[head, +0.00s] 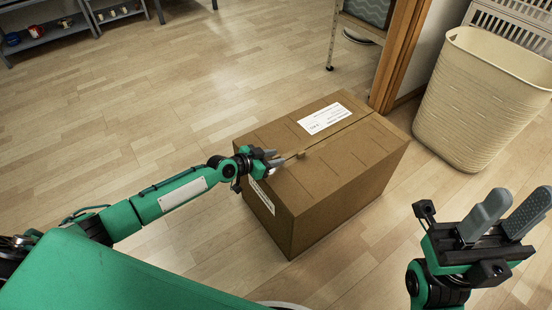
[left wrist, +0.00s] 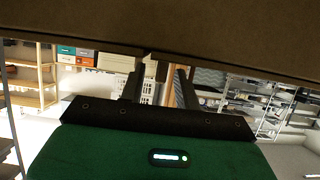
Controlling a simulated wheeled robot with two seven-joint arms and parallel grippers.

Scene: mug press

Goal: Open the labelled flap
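A closed brown cardboard box (head: 330,185) stands on the floor. Its top has two flaps meeting at a seam; the far one, the labelled flap (head: 285,133), bears a white label (head: 325,118). A small brown tab (head: 301,155) shows near the seam's left end. My left gripper (head: 275,158) is at the box's left top edge, by that seam end. In the left wrist view its fingers (left wrist: 158,85) are apart, with the box's brown surface (left wrist: 200,35) across the top; I cannot tell whether they touch it. My right gripper (head: 508,212) is open and empty, right of the box.
A cream laundry basket (head: 480,100) stands right of the box, behind my right gripper. A wooden door frame (head: 402,50) rises close behind the box's far corner. A grey shelf (head: 45,35) is at the far left. The wooden floor left of the box is clear.

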